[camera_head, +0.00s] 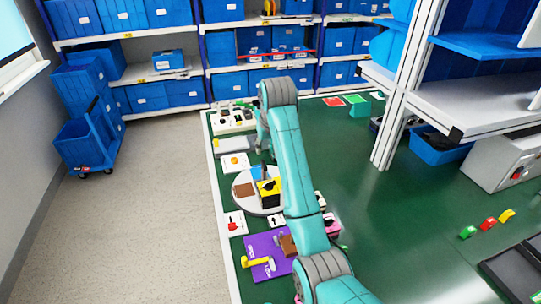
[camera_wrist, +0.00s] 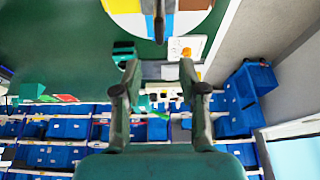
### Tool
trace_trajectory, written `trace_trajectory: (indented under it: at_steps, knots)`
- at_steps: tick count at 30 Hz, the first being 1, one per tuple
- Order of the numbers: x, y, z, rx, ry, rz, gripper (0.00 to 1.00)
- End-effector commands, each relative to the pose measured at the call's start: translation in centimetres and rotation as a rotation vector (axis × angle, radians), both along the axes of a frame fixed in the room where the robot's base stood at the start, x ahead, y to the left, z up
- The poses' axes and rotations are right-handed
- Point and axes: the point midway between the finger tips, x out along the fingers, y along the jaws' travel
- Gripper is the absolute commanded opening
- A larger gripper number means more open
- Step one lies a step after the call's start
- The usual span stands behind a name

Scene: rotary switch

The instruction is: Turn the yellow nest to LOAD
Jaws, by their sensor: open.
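The yellow nest (camera_head: 266,187) is a yellow block with a black part on it, on a round pale turntable (camera_head: 243,204). A brown patch (camera_head: 244,190) lies to its left and a blue piece (camera_head: 258,172) behind it. The turntable is partly hidden by my arm. In the wrist view the turntable (camera_wrist: 200,24) shows at the top, cut by the frame, with yellow, blue and brown areas. My gripper (camera_wrist: 160,68) is open with nothing between its fingers. In the head view it hangs by the turntable's far side, mostly hidden by my arm. A LOAD mark is not readable.
A white plate with an orange knob (camera_head: 235,162) lies behind the turntable, and one with a red knob (camera_head: 233,224) in front. A purple board (camera_head: 266,262) with a yellow handle is nearer. Shelf posts (camera_head: 390,130) stand to the right.

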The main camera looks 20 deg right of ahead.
Motion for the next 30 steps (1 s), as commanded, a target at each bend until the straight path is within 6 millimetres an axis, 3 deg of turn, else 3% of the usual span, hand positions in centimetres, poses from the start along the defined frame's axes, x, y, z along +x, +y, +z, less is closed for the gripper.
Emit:
trace_trajectory:
  at_steps: [18,30]
  knots:
    - [3.4,0.0,-8.5,0.0,0.001,0.0,0.42]
    - [4.0,0.0,-9.8,0.0,-0.001,0.0,0.42]
